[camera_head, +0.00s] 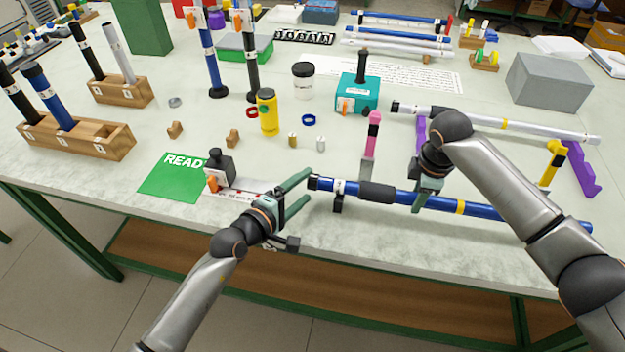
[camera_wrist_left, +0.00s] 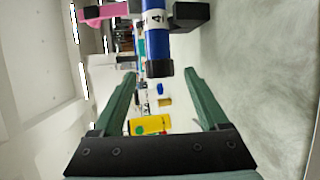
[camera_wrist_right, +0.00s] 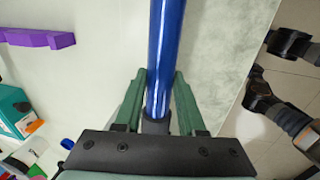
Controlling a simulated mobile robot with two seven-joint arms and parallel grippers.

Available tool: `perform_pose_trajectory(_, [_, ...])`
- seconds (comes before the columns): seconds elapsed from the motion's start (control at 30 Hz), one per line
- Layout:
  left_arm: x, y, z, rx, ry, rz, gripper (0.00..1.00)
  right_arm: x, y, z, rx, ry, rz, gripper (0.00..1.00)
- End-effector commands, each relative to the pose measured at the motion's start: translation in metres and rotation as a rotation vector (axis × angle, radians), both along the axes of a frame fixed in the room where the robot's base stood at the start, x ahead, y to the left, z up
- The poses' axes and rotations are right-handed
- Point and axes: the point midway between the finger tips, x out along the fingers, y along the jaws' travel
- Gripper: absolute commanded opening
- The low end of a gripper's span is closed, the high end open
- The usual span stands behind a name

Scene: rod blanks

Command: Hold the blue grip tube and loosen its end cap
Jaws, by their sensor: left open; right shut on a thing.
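The blue grip tube (camera_head: 400,195) lies level across supports near the table's front edge, with a dark grip sleeve (camera_head: 377,192) and a yellow band. Its dark end cap (camera_head: 313,183) is at the left end, beside a white label marked 4. The cap also shows in the left wrist view (camera_wrist_left: 159,69). My left gripper (camera_head: 305,190) is open, its fingers just left of the cap and apart from it. My right gripper (camera_head: 424,196) is shut on the tube, right of the sleeve. The right wrist view shows the blue tube (camera_wrist_right: 165,60) between the fingers.
A pink clamp post (camera_head: 372,135) stands behind the tube. Purple supports (camera_head: 582,170) hold a white tube (camera_head: 510,124) behind. A black-topped block (camera_head: 219,165) and green READY mat (camera_head: 172,178) lie left of my left gripper. A yellow bottle (camera_head: 267,112) stands farther back.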

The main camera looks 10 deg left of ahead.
Motion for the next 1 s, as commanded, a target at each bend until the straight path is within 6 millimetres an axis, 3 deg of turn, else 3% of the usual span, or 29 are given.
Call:
perform_pose_trajectory(0.1, [0.018,-0.007,-0.003,-0.001,-0.002,0.000,0.77,0.000,0.000,0.000,0.000,-0.001,0.000,0.00])
perform_pose_trajectory(0.3, [0.033,-0.014,-0.008,-0.001,-0.001,0.000,0.77,0.000,0.000,0.000,0.000,-0.001,0.000,0.00])
perform_pose_trajectory(0.67, [0.036,-0.016,-0.009,-0.001,0.000,0.000,0.77,0.000,0.000,0.000,0.000,-0.001,0.000,0.00])
perform_pose_trajectory(1.0, [0.036,-0.015,-0.009,-0.001,0.000,0.000,0.41,0.000,0.000,0.000,0.000,-0.001,0.000,0.00])
